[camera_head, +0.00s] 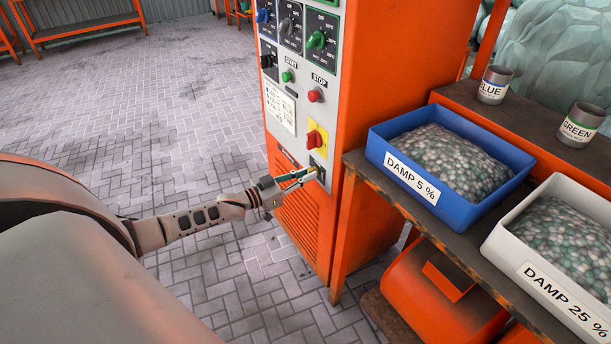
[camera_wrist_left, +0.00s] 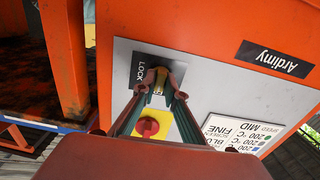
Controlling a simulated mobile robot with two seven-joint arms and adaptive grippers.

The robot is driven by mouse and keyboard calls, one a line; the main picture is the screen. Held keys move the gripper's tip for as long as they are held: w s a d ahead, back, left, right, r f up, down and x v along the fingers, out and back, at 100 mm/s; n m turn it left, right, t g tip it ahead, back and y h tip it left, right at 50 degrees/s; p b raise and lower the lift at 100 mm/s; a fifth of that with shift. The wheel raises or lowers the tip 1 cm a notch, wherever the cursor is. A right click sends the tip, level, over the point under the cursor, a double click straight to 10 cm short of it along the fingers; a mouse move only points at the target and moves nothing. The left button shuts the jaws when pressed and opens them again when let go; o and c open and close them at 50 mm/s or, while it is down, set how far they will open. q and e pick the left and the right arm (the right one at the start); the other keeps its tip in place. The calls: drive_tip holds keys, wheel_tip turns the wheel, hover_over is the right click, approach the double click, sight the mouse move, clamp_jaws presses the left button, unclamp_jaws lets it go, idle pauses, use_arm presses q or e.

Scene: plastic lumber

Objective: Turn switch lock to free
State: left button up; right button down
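The lock switch sits on a small black plate marked LOCK (camera_wrist_left: 142,73), low on the grey panel of an orange machine. In the head view this plate (camera_head: 319,171) is below the red knob on yellow. My left gripper (camera_head: 306,174) reaches it from the left. In the left wrist view, the fingertips of my left gripper (camera_wrist_left: 160,92) are at the switch, one on each side of its small brownish knob. A gap shows between the fingers, but I cannot tell whether they press on the knob. Its exact turn is mostly hidden. My right gripper is not in view.
The red knob on its yellow plate (camera_head: 316,139) is just above the lock switch. A blue DAMP 5 % bin (camera_head: 500,190) and a white DAMP 25 % bin (camera_head: 510,255) stand on a shelf close to the right. The brick floor (camera_head: 130,120) is clear left of the machine.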

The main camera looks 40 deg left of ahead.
use_arm(q)
drive_tip(key=shift+o, duration=0.8)
drive_tip(key=shift+w+d+r, duration=0.1)
drive_tip(key=shift+w+r, duration=0.05)
drive_tip(key=shift+r, duration=0.05)
drive_tip(key=shift+f, duration=0.1)
drive_tip(key=v, duration=1.2)
drive_tip(key=shift+f, duration=0.1)
